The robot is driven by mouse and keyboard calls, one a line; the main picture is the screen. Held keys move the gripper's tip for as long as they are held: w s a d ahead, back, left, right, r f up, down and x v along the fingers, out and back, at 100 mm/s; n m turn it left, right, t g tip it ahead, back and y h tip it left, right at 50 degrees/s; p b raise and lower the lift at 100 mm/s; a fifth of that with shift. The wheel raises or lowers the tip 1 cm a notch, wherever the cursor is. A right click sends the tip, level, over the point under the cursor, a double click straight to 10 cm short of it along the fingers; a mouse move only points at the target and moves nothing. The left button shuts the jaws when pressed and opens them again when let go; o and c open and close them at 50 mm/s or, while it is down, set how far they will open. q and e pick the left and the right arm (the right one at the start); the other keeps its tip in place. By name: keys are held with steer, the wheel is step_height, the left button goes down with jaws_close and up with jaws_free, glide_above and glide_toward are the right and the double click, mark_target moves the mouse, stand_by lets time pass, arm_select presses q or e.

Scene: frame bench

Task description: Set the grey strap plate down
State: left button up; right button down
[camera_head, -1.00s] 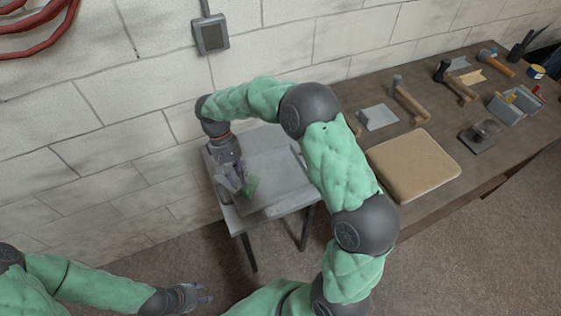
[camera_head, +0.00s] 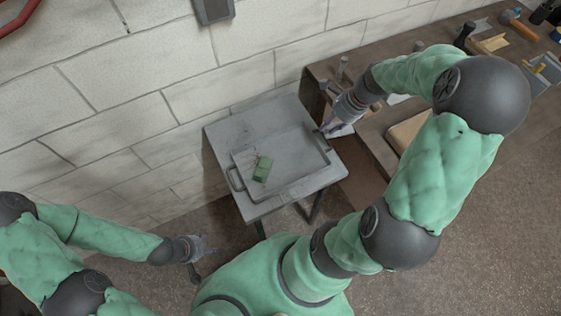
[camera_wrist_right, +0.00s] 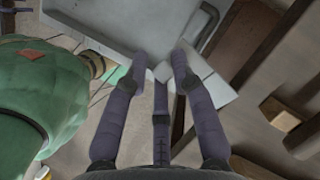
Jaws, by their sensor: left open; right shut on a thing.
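My right gripper (camera_head: 332,122) is shut on a small pale grey plate, the strap plate (camera_head: 342,130), held by the right edge of the small grey table. In the right wrist view the plate (camera_wrist_right: 207,72) shows at the fingertips (camera_wrist_right: 160,70), partly hidden by the fingers. I cannot tell whether it touches the table. A grey tray with handles (camera_head: 300,180) lies on the table, with a green block (camera_head: 262,169) in it. My left gripper (camera_head: 203,247) is open and empty, low at the left, away from the table.
The small table (camera_head: 228,130) stands against a block wall. Much of the tray floor is bare.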

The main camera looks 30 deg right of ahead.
steer(key=shift+s+d+r+m+h, duration=0.1)
steer(key=shift+s+d+m+h, duration=0.2)
steer(key=shift+s+d+m, duration=0.4)
steer(key=s+a+n+g+y+p, duration=0.2)
steer(key=s+a+n+p, duration=0.15)
steer(key=a, duration=1.75)
steer(key=shift+g, duration=0.3)
steer(key=w+d+f+b, duration=0.2)
steer(key=w+f, duration=0.1)
steer(key=w+d+f+b, duration=0.2)
steer(key=w+d+f, duration=0.1)
steer(key=w+d+f+b, duration=0.1)
steer(key=w+d+f, duration=0.2)
steer(key=shift+w+b, duration=0.15)
steer(key=shift+b, duration=0.25)
steer(key=b, duration=0.2)
glide_above(289, 158)
step_height(289, 158, down, 4)
steer(key=shift+a, duration=0.1)
steer(key=shift+r, duration=0.1)
